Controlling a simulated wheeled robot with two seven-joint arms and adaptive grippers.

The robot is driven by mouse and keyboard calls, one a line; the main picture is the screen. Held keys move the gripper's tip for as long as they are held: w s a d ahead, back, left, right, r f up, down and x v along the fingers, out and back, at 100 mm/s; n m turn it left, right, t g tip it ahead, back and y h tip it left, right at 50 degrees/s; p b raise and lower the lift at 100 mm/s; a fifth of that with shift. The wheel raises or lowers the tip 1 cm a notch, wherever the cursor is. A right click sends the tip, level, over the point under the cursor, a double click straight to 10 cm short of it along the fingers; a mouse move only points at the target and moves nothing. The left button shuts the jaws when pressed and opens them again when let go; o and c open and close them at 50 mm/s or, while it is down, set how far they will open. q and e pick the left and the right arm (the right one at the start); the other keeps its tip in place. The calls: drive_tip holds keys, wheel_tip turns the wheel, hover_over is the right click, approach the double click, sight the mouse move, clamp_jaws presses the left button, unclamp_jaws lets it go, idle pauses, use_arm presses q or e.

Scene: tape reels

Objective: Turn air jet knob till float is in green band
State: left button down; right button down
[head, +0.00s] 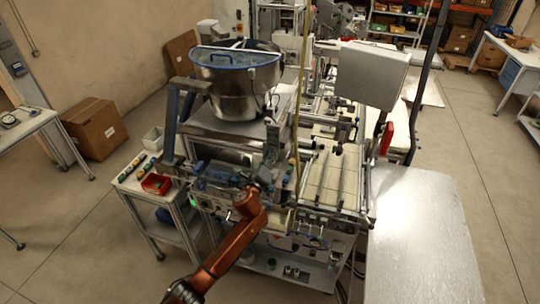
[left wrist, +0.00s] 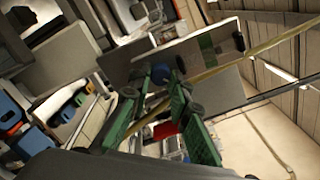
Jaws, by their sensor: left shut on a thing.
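My left gripper (left wrist: 160,76) has green-padded fingers, and their tips are closed around a round blue knob (left wrist: 160,74). The knob sits in front of a grey panel (left wrist: 180,52), which is tilted in the left wrist view. A green band (left wrist: 207,46) shows on this panel, to the right of the knob. A dark spot lies at the panel's right end; I cannot tell whether it is the float. In the head view my left gripper (head: 262,181) is at the machine's front, small and partly hidden by my orange arm. My right gripper is not in view.
A steel bowl with a blue rim (head: 235,75) stands above the machine. A thin yellow pole (head: 299,90) rises close to the right of the gripper. A side table (head: 150,200) holds a red bin (head: 156,184). A bare metal table (head: 425,240) stands at the right.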

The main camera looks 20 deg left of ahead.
use_arm(q)
drive_tip(key=shift+n, duration=3.9)
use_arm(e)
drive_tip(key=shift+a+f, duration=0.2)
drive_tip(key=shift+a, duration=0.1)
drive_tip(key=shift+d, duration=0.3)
use_arm(q)
drive_tip(key=c, duration=1.8)
unclamp_jaws()
drive_tip(key=s, duration=0.8)
drive_tip(key=shift+a, duration=0.15)
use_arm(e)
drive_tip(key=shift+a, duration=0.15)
